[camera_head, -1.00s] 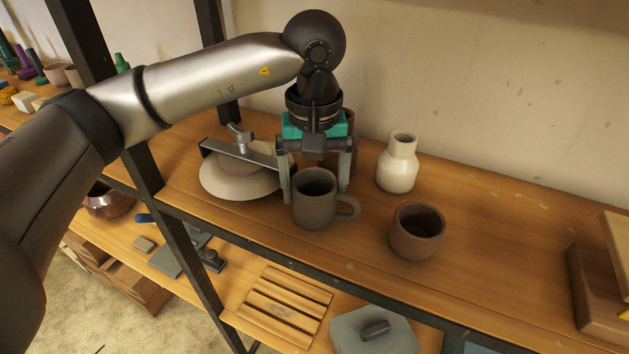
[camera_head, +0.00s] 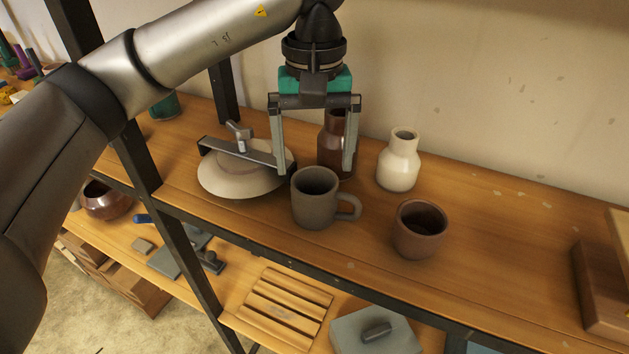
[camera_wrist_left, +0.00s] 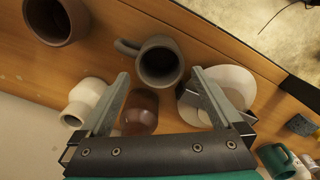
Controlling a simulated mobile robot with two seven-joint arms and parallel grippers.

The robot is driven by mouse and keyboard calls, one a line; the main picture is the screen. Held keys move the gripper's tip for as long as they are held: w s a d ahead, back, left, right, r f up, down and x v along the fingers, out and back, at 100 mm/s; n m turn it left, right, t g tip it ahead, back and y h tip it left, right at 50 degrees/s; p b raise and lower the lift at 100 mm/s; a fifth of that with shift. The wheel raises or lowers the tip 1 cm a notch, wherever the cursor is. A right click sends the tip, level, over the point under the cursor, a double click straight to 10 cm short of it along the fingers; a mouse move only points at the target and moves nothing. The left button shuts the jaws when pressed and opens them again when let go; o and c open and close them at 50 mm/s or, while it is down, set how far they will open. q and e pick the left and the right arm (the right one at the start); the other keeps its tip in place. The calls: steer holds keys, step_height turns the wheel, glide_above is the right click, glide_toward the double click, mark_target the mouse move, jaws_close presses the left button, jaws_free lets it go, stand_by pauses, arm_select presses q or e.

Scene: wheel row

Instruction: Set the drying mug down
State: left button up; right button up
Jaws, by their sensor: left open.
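The grey-brown mug (camera_head: 315,200) stands upright on the wooden shelf (camera_head: 480,262) near its front edge, its handle to the right. It also shows in the left wrist view (camera_wrist_left: 158,62), beyond the fingertips. My left gripper (camera_head: 314,172) is open and empty above and behind the mug, clear of it; its fingertips are spread wide in the left wrist view (camera_wrist_left: 160,78). My right gripper is in neither view.
A brown cup (camera_head: 419,230) and a cream bottle (camera_head: 399,162) stand to the mug's right. A dark brown bottle (camera_head: 330,145) is behind it, partly hidden by a finger. A pale disc with a clamp bar (camera_head: 240,176) lies left.

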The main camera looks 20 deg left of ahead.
arm_select(q)
step_height(320, 180, up, 7)
steer(key=shift+f, duration=0.15)
